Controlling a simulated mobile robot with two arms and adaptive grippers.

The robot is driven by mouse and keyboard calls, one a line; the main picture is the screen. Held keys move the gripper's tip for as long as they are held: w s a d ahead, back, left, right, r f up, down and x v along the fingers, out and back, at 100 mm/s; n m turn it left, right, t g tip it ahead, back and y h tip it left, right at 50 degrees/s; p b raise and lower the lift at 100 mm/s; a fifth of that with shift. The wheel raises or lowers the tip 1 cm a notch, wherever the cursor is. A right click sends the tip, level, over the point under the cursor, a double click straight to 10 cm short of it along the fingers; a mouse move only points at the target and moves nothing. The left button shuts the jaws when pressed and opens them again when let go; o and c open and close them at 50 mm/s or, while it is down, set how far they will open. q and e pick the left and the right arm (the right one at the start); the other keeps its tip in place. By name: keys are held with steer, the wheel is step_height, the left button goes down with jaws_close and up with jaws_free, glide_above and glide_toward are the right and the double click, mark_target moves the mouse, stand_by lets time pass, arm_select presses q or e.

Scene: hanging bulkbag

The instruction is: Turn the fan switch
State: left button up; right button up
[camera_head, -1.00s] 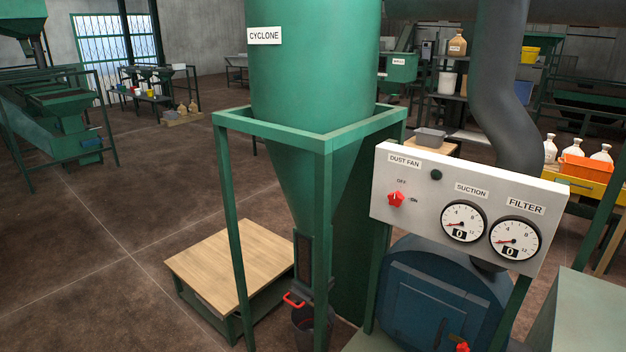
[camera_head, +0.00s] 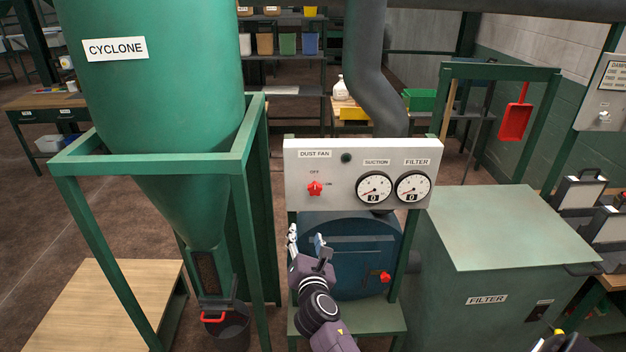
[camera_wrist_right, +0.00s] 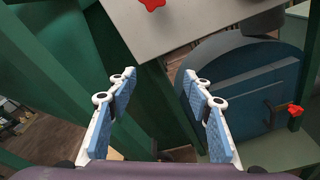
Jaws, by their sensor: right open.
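My left gripper is not in view.
Two gauges (camera_head: 375,188) on the panel show 0. A green cyclone stand (camera_head: 150,165) is close on the left. A green filter box (camera_head: 490,230) stands on the right. A blue housing (camera_head: 355,270) with a red knob (camera_head: 385,277) sits under the panel.

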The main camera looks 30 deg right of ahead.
steer(key=n+h, duration=0.1)
steer(key=h, duration=0.1)
glide_toward(315, 190)
steer(key=x, duration=0.2)
steer(key=shift+t, duration=0.3)
steer(key=p+x, duration=0.1)
steer(key=x, duration=0.5)
steer(key=shift+w+d+f+p, duration=0.25)
steer(key=shift+p, duration=0.1)
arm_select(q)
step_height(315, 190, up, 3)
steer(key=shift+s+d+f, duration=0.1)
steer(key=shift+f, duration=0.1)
arm_select(e)
steer(key=shift+w+d, duration=0.25)
steer(key=shift+d, duration=0.05)
steer(key=c, duration=1.1)
steer(key=shift+c, duration=0.2)
